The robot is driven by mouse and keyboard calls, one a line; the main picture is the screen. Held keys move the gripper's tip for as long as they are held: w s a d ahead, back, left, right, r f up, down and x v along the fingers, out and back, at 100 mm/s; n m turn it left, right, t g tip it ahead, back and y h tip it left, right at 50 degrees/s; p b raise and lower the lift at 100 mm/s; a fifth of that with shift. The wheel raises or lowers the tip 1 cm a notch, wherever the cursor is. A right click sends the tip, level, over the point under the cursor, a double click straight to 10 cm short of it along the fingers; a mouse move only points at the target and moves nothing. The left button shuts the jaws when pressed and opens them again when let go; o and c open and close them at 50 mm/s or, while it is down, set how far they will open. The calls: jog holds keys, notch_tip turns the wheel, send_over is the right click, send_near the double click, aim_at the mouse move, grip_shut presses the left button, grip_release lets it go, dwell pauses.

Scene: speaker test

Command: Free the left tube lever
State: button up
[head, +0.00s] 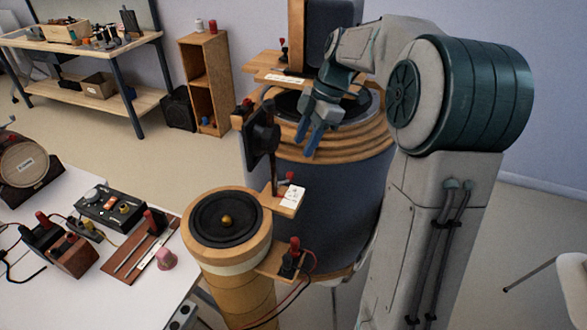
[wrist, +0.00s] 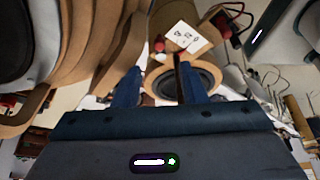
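A wooden tube (head: 226,248) with a black speaker cone on top stands at the front centre. A wooden bracket beside its rim carries a white card (head: 291,198) and a small red-tipped lever (head: 290,178). The card (wrist: 184,38) and the lever's red part (wrist: 159,44) also show in the wrist view. Which lever is the left tube one, I cannot tell. My gripper (head: 311,140) hangs over the large dark drum (head: 325,195), behind and above the bracket. Its blue fingers stand apart in the wrist view (wrist: 160,86), with nothing visibly held. A thin dark rod (wrist: 179,75) shows near the right finger.
A black plate (head: 262,132) on a thin post rises close left of my gripper. A lower bracket holds a red-and-black terminal (head: 291,258) with wires. A white table (head: 60,300) with electrical parts stands left. A workbench (head: 90,45) and wooden shelf (head: 206,75) are behind.

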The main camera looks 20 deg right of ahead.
aim_at(291, 173)
jog(key=x, duration=0.9)
jog(key=shift+d, duration=0.1)
